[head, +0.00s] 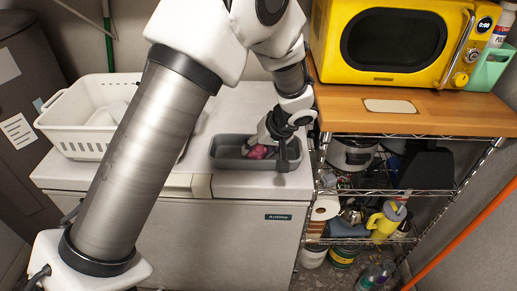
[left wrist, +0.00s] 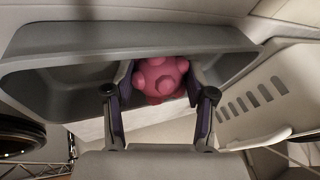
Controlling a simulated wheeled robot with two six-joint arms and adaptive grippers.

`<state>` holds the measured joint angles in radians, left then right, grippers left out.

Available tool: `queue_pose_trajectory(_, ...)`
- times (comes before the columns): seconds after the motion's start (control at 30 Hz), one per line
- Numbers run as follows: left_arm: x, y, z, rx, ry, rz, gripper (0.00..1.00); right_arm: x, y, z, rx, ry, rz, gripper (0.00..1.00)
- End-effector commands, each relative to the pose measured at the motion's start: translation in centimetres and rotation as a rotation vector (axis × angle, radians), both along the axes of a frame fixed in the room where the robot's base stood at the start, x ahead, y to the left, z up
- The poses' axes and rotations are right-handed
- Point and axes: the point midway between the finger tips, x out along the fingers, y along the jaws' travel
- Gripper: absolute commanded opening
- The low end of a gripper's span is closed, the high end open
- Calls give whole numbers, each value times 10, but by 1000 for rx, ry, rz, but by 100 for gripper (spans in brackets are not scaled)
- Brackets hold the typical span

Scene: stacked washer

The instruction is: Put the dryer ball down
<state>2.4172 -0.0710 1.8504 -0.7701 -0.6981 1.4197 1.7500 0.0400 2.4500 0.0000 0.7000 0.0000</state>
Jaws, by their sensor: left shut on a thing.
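The dryer ball (left wrist: 160,77) is pink with round bumps. It also shows as a small pink patch in the head view (head: 259,152), partly covered by my gripper. My left gripper (left wrist: 160,100) is shut on the ball, with one finger at each side of it. In the head view the left gripper (head: 270,145) reaches down over a grey tray (head: 228,163) on the white chest freezer. The ball is within the outline of the tray. I cannot tell whether it touches the tray floor. My right gripper is in neither view.
A white slotted basket (head: 85,150) stands at the left on the freezer top (head: 205,185). At the right a wire shelf with a wooden top (head: 440,110) carries a yellow microwave (head: 390,45), close beside the tray. Part of my left arm covers the freezer's middle.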

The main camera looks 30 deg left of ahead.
Motion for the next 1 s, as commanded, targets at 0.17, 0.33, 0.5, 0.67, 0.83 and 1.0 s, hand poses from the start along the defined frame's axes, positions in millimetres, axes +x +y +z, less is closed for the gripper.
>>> queue_pose_trajectory(0.17, 0, 0, -2, 0, 0, 0, 80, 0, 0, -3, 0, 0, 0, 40)
queue_pose_trajectory(0.33, 0, 0, -2, 0, 0, 0, 80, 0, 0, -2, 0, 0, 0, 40)
queue_pose_trajectory(0.5, 0, 0, 2, 0, 0, 0, 80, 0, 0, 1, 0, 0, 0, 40)
queue_pose_trajectory(0.67, 0, -10, 21, 3, -4, -2, 80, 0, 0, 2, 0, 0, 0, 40)
queue_pose_trajectory(0.83, -2, -33, 60, 2, -7, -2, 80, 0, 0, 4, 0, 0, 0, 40)
queue_pose_trajectory(1.0, -4, -51, 92, 2, -5, -1, 80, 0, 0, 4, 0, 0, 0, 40)
